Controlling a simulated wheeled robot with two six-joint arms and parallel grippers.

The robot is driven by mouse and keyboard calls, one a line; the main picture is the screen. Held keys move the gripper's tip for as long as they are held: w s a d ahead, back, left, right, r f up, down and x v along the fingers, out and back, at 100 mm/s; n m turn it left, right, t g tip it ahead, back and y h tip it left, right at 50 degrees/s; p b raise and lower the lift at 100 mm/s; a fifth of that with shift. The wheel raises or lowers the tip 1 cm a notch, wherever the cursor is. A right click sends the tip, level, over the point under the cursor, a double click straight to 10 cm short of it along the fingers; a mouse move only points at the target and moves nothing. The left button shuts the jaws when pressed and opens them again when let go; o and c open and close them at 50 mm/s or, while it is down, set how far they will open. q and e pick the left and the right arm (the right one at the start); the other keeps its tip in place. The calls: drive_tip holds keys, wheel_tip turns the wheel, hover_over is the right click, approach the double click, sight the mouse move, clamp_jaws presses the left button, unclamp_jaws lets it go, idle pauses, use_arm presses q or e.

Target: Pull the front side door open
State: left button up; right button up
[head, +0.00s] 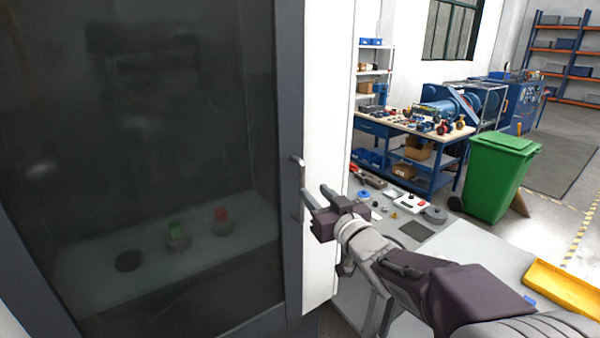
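The front side door (140,150) is a large dark glass panel in a grey frame on the left, and it looks shut. Its grey upright handle (299,188) is on the right side of the frame. My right gripper (316,203) is at the handle, with its fingers apart and pointing left. One finger reaches the handle's lower part; I cannot tell whether it touches it. Behind the glass, a green part (176,231) and a red part (221,215) show dimly on a pale surface. My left gripper is not in view.
A grey table (470,255) with small parts and a yellow tray (565,287) lies under my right arm. Behind it are a green bin (497,175) and a blue workbench (380,129). Open floor is at the far right.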

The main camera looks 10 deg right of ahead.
sight(304, 180)
drive_tip(key=w, duration=0.2)
drive_tip(key=w+p, duration=0.1)
drive_tip(key=w, duration=0.1)
drive_tip(key=w+a, duration=0.1)
drive_tip(key=w, duration=0.2)
drive_tip(key=shift+a+r, duration=0.1)
drive_tip(key=shift+w+p, duration=0.35)
drive_tip(key=shift+w, duration=0.05)
drive_tip(key=shift+a+r, duration=0.1)
drive_tip(key=shift+a, duration=0.05)
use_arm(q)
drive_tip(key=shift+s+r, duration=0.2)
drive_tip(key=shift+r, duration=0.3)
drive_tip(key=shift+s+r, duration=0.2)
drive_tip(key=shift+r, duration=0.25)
use_arm(e)
drive_tip(key=shift+w, duration=0.1)
drive_tip(key=shift+w, duration=0.1)
clamp_jaws()
